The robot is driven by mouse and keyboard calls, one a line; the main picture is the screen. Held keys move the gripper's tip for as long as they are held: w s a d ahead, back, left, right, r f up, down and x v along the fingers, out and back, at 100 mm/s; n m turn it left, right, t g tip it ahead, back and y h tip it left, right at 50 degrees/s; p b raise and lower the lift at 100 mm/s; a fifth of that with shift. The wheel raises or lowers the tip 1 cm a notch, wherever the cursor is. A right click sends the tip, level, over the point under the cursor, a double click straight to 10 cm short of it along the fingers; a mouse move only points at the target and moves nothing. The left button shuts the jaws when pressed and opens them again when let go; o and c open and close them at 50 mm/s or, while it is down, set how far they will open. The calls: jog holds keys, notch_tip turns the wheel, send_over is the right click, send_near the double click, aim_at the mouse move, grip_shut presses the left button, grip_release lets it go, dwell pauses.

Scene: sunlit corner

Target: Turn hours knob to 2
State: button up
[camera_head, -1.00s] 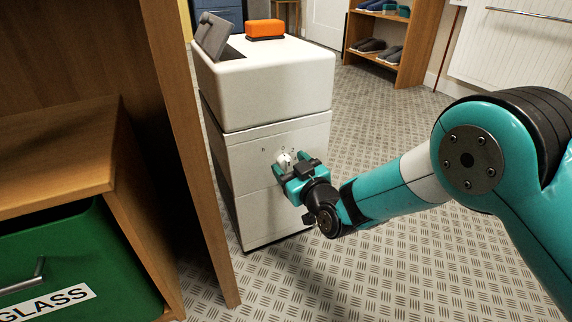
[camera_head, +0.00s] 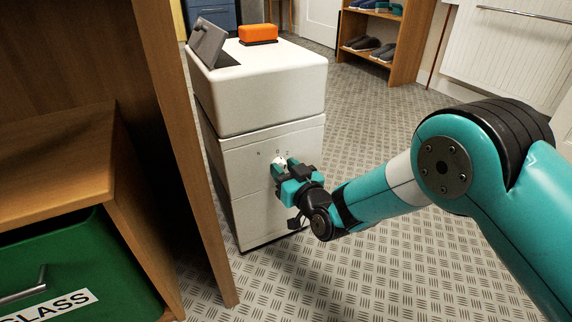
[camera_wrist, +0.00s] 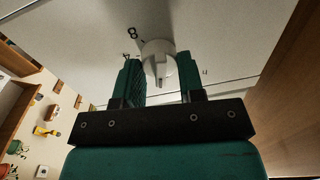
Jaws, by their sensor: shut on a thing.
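The hours knob (camera_head: 279,161) is a small white knob on the front of a white cabinet-like appliance (camera_head: 265,95). Small marks, among them a 0 and a 2, sit just above it in the head view. My gripper (camera_head: 283,168) is at the knob, with its teal fingers on either side. In the wrist view the white knob (camera_wrist: 158,60) sits between the two fingers of my gripper (camera_wrist: 160,80), its narrow grip ridge pointing toward the palm. A dark mark like an 8 or infinity sign shows beside the knob there. Which mark the knob points to is unclear.
An orange box (camera_head: 258,34) and a raised grey flap (camera_head: 208,42) are on top of the appliance. A wooden cabinet (camera_head: 165,130) with a green GLASS bin (camera_head: 70,265) stands close on the left. A shoe shelf (camera_head: 385,40) is behind. Patterned floor is free at right.

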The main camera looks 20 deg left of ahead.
jog(key=m+p, duration=0.3)
jog(key=m, duration=0.1)
jog(key=shift+a+r, duration=0.1)
jog(key=shift+r, duration=0.05)
jog(key=shift+m+p, duration=1.15)
jog(key=shift+m, duration=0.35)
jog(key=shift+f, duration=0.2)
jog(key=o, duration=0.9)
jog(key=shift+o, duration=0.2)
